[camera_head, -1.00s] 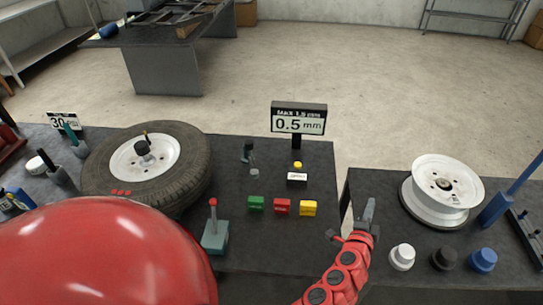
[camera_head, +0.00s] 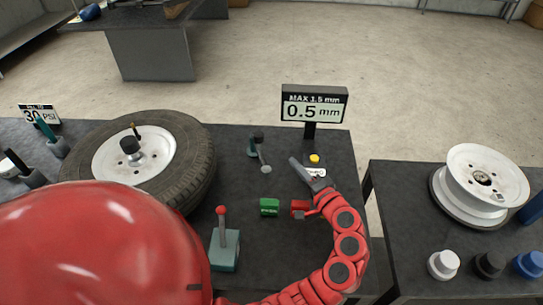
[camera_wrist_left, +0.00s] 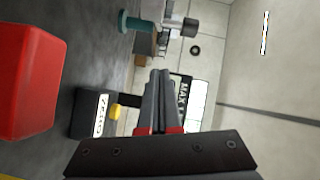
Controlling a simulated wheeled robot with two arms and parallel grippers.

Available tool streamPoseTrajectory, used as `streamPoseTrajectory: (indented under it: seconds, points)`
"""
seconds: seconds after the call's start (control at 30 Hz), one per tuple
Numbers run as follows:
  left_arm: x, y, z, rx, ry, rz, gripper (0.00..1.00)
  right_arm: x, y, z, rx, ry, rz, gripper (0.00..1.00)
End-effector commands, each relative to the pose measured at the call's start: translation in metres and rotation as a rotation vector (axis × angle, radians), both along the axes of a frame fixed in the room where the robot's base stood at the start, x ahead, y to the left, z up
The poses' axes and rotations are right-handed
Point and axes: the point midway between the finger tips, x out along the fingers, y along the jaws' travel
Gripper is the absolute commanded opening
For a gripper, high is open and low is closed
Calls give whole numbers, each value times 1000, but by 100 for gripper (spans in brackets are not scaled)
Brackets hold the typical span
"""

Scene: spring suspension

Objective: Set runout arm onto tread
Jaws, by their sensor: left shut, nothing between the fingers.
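The runout arm (camera_head: 260,152) is a small grey arm on a teal base, right of the tire, with its round tip hanging toward the front. In the left wrist view the runout arm (camera_wrist_left: 183,27) shows at the top. The tire (camera_head: 193,170) lies flat on the table, and its tread is apart from the runout arm. My left gripper (camera_head: 295,164) is shut and empty, right of the runout arm and apart from it. Its fingers (camera_wrist_left: 160,100) show together in the left wrist view. My right gripper is not in view.
A display (camera_head: 314,105) reading 0.5 mm stands behind a box with a yellow button (camera_head: 315,160). Green (camera_head: 269,207) and red (camera_head: 299,206) blocks and a red-topped lever (camera_head: 224,250) are nearer. A white rim (camera_head: 485,180) sits on the right table, across a gap.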

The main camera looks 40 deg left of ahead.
Motion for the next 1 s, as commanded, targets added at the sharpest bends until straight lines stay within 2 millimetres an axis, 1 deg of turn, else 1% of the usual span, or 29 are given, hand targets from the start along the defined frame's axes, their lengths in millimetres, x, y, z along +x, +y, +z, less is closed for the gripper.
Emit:
streamPoseTrajectory:
  seconds: [0.03, 0.2, 0.3, 0.4, 0.6, 1.0]
  points:
    - [3, 12, 3, -1, 0, 8, 0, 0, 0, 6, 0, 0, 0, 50]
    - [20, 46, 1, 2, 2, 4, 0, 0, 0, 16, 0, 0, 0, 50]
    - [26, 62, -2, -1, 2, 5, 0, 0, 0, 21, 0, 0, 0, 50]
    - [11, 70, -8, 1, 5, -1, 0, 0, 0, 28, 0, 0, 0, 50]
    - [-1, 80, -13, 1, 0, 0, 0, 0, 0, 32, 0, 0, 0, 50]
    - [-3, 81, -15, 2, -1, -3, 0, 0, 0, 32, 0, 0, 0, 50]
